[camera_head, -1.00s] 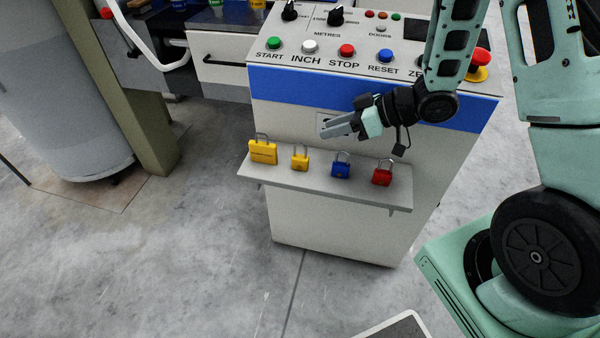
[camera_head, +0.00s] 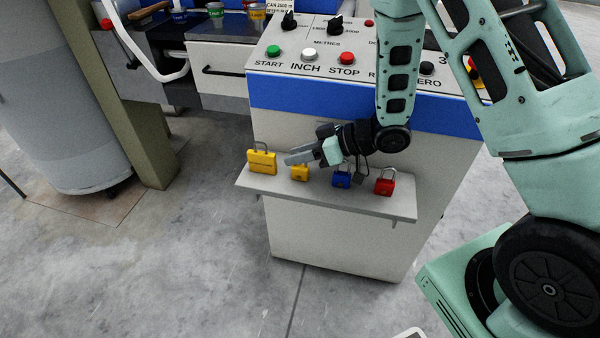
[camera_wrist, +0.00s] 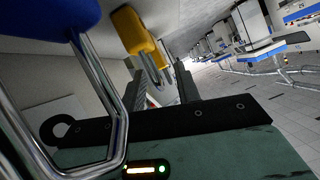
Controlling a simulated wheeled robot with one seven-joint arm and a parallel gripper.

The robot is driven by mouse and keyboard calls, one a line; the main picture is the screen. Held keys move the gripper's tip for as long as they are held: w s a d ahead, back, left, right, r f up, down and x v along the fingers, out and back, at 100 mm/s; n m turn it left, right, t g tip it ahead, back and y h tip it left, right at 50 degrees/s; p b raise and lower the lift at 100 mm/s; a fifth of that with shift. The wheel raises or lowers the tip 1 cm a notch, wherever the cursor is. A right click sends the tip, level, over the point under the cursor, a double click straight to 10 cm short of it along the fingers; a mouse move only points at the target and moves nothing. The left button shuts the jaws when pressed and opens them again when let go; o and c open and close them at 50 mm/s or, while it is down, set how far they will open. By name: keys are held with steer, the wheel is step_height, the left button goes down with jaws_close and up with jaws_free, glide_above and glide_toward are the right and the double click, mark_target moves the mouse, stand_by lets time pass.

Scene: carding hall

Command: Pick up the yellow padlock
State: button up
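Two yellow padlocks stand on the shelf: a larger one (camera_head: 262,162) at the left end and a smaller one (camera_head: 299,174) to its right. My gripper (camera_head: 287,157) is over the smaller one and hides its shackle in the head view. In the wrist view, a yellow padlock (camera_wrist: 132,30), which looks like the smaller one, hangs upside down in the picture. Its shackle points toward the gap between my two fingers (camera_wrist: 163,86). The fingers are apart, and I see no grip on it.
A blue padlock (camera_head: 341,179) stands right of the smaller yellow one; its shackle looms close in the wrist view (camera_wrist: 115,105). A red padlock (camera_head: 385,183) is at the right. The shelf (camera_head: 320,195) juts from the white control cabinet (camera_head: 330,240), below its buttons.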

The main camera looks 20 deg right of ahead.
steer(key=shift+x, duration=0.85)
jaws_close()
steer(key=shift+r, duration=0.1)
